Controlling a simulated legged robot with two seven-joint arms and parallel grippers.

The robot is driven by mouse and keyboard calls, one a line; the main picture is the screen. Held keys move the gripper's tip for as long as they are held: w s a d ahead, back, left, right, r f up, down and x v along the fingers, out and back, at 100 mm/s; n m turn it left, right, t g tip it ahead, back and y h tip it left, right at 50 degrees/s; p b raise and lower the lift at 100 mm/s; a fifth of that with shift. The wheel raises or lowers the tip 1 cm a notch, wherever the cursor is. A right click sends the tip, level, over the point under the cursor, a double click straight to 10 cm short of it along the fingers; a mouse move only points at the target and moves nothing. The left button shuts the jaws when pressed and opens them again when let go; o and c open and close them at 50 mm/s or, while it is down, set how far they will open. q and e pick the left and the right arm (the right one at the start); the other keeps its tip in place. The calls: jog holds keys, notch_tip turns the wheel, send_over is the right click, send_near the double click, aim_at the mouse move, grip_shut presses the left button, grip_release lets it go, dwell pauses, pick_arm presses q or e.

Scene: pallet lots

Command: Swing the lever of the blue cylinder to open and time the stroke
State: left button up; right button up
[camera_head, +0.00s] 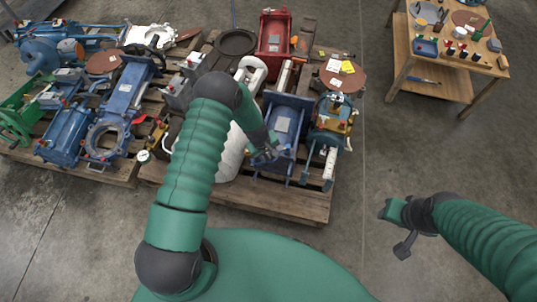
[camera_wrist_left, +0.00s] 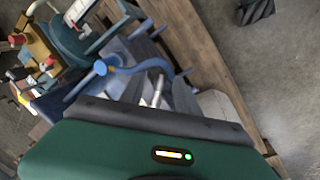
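The blue cylinder (camera_head: 284,127) stands on the right-hand pallet, with a pale label on its body. My left gripper (camera_head: 268,153) is at its near left side, pointing down. In the left wrist view, a curved blue lever (camera_wrist_left: 140,67) with a round blue knob (camera_wrist_left: 100,68) shows just beyond my gripper's dark edge. A light rod stands below the lever. I cannot tell whether the gripper touches the lever; its fingertips are not clear. My right gripper (camera_head: 394,230) hangs over bare floor right of the pallet, holding nothing visible; its opening is unclear.
A blue and yellow unit (camera_head: 333,115) stands close right of the cylinder, and a red unit (camera_head: 273,35) behind it. A white rounded object (camera_head: 232,155) is on the left. A wooden table (camera_head: 400,50) with small parts stands back right. Floor between is clear.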

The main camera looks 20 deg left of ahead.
pick_arm(q)
jog(key=p+v, duration=0.4)
jog(key=v, duration=1.2)
jog(key=shift+s+r+p, duration=0.15)
jog(key=shift+r+p, duration=0.15)
jog(key=shift+r, duration=0.1)
dwell(3.1)
